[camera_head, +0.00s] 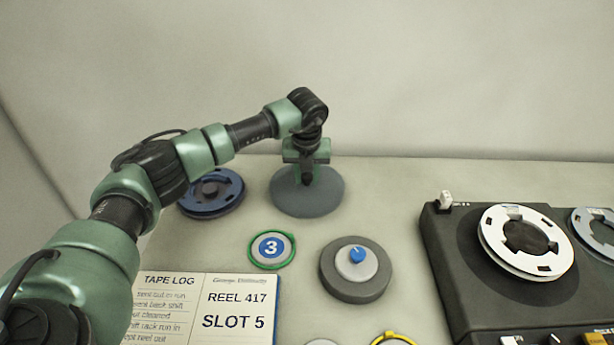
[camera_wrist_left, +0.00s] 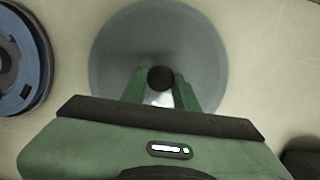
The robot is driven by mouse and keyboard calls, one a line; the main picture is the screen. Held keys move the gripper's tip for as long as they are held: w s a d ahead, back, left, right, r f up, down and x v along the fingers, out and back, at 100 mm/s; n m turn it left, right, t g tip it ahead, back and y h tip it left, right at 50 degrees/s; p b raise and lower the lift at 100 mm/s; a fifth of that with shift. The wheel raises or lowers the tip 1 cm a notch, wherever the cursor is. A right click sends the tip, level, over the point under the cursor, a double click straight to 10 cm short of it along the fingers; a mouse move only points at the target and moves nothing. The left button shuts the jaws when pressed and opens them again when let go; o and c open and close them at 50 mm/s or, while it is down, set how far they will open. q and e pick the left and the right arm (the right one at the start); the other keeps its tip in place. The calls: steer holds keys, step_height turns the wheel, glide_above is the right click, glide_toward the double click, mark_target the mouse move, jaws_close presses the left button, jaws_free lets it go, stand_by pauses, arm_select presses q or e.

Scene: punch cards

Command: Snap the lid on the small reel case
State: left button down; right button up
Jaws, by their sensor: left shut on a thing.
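My left gripper (camera_head: 308,178) is at the back of the table, pointing down, shut on a dark round knob (camera_wrist_left: 160,78) at the middle of a grey-blue disc, which looks like a lid (camera_head: 322,205). In the left wrist view the disc (camera_wrist_left: 110,52) spreads wide around the green fingers (camera_wrist_left: 161,92). Whether it lies on the table or on something else is hidden. A dark grey round piece (camera_head: 355,289) with a pale disc and a blue knob (camera_head: 357,255) stands nearer, to the right; I cannot tell whether it is the small reel case. My right gripper is not in view.
A blue reel (camera_head: 229,201) lies just left of the grey-blue disc. A green-ringed disc marked 3 (camera_head: 271,248) and an open tape log (camera_head: 237,311) are in front. A dark tape machine (camera_head: 446,262) with a white reel (camera_head: 496,256) fills the right. Bare table lies between.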

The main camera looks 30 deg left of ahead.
mark_target(306, 177)
arm_select(q)
steer(key=shift+r+p, duration=1.95)
steer(key=shift+r, duration=1.4)
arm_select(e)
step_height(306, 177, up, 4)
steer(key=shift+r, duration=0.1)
